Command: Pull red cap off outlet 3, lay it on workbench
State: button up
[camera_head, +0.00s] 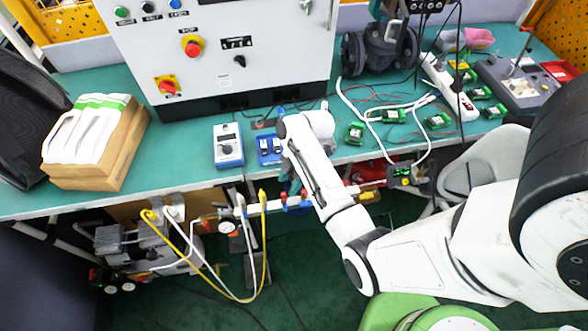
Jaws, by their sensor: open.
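The workbench (185,152) has a teal top and runs across the view. A row of pipework with small red and blue fittings runs just below its front edge. One small red piece (284,199) shows there, left of my white arm. I cannot tell whether it is the red cap, and no outlet number is readable. My arm reaches in from the right and bends up to a rounded wrist over the bench's front part. Part of the pipework is also hidden behind the arm.
A grey control cabinet (265,75) stands at the back. A blue-and-white meter (228,145) and a wooden box (125,150) with white-and-green contents stand left of my arm. Circuit boards, white cables and a power strip (448,85) crowd the right. Yellow hoses hang below the bench.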

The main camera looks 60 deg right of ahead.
aim_at(284, 193)
jog(key=shift+x, duration=2.2)
grip_shut()
